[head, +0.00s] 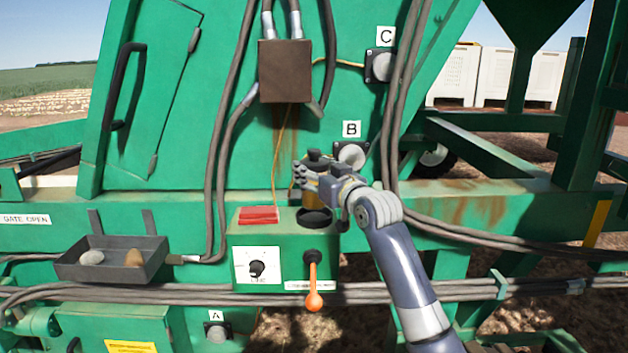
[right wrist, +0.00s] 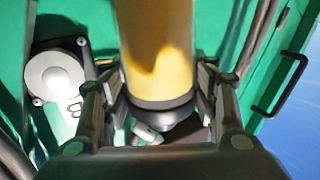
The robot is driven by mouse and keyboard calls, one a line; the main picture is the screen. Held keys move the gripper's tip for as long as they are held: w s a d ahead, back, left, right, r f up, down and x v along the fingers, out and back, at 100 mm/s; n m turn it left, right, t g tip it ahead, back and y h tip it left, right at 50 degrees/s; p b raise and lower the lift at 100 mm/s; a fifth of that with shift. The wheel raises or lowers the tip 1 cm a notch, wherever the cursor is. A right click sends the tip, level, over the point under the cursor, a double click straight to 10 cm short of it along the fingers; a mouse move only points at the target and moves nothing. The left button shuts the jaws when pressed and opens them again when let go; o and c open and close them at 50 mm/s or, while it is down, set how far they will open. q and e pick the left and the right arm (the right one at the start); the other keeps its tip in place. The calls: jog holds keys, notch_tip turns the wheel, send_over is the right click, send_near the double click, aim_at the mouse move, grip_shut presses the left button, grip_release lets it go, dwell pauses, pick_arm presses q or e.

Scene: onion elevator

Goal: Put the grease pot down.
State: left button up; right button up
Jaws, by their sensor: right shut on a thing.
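The grease pot is an amber cylinder with a dark cap; its body (head: 301,206) shows in the head view, partly covered by my right gripper (head: 318,178). My right gripper is shut on the pot and holds it upright above the top of the green control box, at a dark round opening (head: 315,217). I cannot tell whether the pot's foot touches this opening. In the right wrist view the amber body (right wrist: 157,45) stands between the fingers of my right gripper (right wrist: 166,90), with its dark end towards the palm. My left gripper is not in view.
The green control box (head: 270,249) carries a red pad (head: 258,215), a dial (head: 257,268) and an orange-tipped lever (head: 314,299). A grey tray (head: 112,262) with two lumps hangs at the left. Round fitting B (head: 351,155) and thick hoses (head: 395,110) are close to my right gripper.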

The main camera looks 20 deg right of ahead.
jog(key=shift+w+f, duration=0.1)
jog(key=shift+w, duration=0.05)
notch_tip(320, 180, down, 2)
jog(key=shift+f+p, duration=0.1)
jog(key=shift+p, duration=0.6)
jog(key=shift+f, duration=0.5)
jog(key=shift+f, duration=0.1)
jog(key=o, duration=1.2)
jog(key=shift+f, duration=0.1)
